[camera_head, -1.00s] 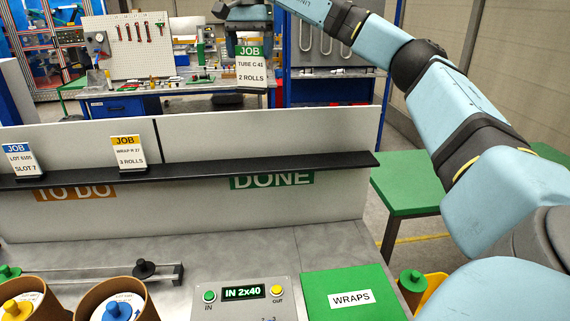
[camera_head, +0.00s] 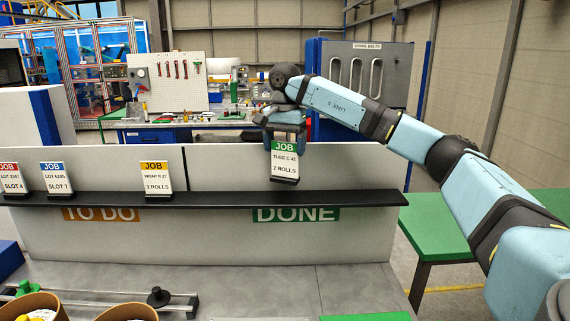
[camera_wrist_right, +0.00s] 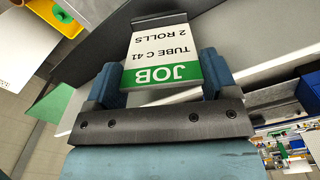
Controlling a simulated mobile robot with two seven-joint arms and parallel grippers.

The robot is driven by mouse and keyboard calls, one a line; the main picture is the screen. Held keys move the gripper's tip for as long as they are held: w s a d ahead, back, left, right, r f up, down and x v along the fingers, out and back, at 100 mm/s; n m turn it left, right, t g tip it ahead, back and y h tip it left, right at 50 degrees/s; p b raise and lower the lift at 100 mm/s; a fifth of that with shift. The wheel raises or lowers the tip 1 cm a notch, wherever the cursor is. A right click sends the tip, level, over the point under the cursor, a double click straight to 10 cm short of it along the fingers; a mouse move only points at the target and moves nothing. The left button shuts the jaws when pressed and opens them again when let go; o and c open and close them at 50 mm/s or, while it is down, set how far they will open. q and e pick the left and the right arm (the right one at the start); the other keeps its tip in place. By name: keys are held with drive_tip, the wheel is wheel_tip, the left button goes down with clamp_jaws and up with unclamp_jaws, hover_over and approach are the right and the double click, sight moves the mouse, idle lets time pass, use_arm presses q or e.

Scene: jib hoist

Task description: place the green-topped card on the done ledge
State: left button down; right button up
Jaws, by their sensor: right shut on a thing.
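The green-topped card (camera_head: 285,158) reads JOB, TUBE C 41, 2 ROLLS and has a dark foot. My right gripper (camera_head: 284,133) is shut on its top. In the right wrist view the card (camera_wrist_right: 163,50) appears upside down between the two blue fingers of the gripper (camera_wrist_right: 160,88). In the head view the card hangs in front of the white panel, over the right part of the black ledge (camera_head: 345,195), above the green DONE sign (camera_head: 296,214). Its foot looks slightly above the ledge; contact is hard to tell. My left gripper is out of view.
An orange-topped card (camera_head: 156,178) and a blue-topped card (camera_head: 57,177) stand on the ledge's left part, above the orange TO DO sign (camera_head: 101,214). A red-topped card (camera_head: 10,178) is at the left edge. The ledge is bare on both sides of the held card.

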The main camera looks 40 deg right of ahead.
sight(285, 176)
drive_tip(key=shift+f, duration=2.3)
drive_tip(key=shift+f, duration=0.15)
drive_tip(key=o, duration=1.1)
wheel_tip(285, 176, up, 11)
drive_tip(key=shift+r, duration=0.7)
